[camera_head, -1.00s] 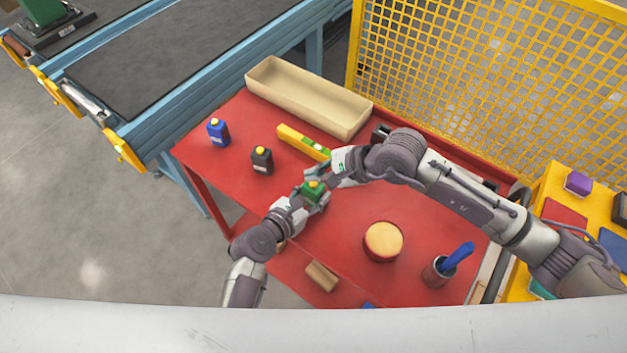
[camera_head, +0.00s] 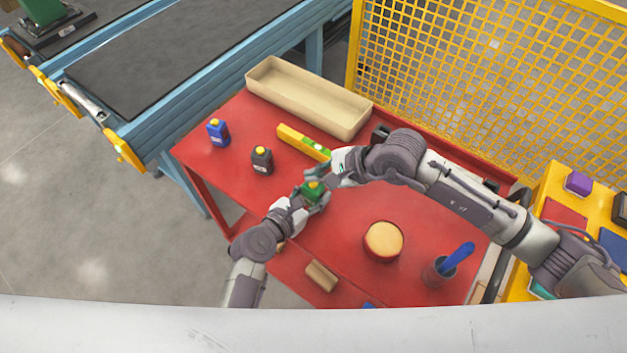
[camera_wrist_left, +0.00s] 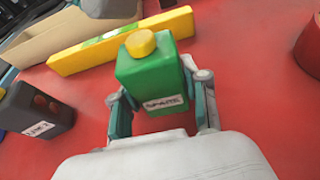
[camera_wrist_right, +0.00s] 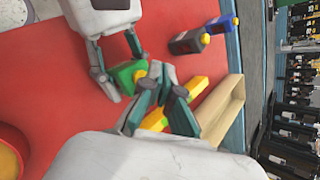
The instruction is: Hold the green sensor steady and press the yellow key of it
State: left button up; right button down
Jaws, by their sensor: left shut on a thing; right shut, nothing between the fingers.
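The green sensor (camera_head: 312,192) has a yellow key on top and a white label, which shows in the left wrist view (camera_wrist_left: 165,104). My left gripper (camera_head: 314,203) is shut on the sensor's sides and holds it upright over the red table. The yellow key (camera_wrist_left: 141,43) is uncovered in the left wrist view. My right gripper (camera_head: 318,174) is shut and empty, close above and beside the sensor. In the right wrist view its fingertips (camera_wrist_right: 152,82) overlap the sensor (camera_wrist_right: 126,74), so I cannot tell whether they touch the key.
The red table (camera_head: 345,215) also bears a blue sensor (camera_head: 218,132), a black sensor (camera_head: 262,161), a yellow level (camera_head: 298,140), a beige bin (camera_head: 300,105), a round tan-topped object (camera_head: 383,241) and a cup (camera_head: 437,271). A yellow mesh fence (camera_head: 480,80) stands behind.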

aim_at(316, 184)
jog(key=shift+f, duration=0.15)
dwell(0.3)
jog(key=shift+f, duration=0.25)
jog(key=shift+f, duration=0.5)
dwell(1.9)
jog(key=shift+r, duration=0.9)
jog(key=shift+r, duration=2.5)
pick_arm(q)
jog(key=o, duration=1.3)
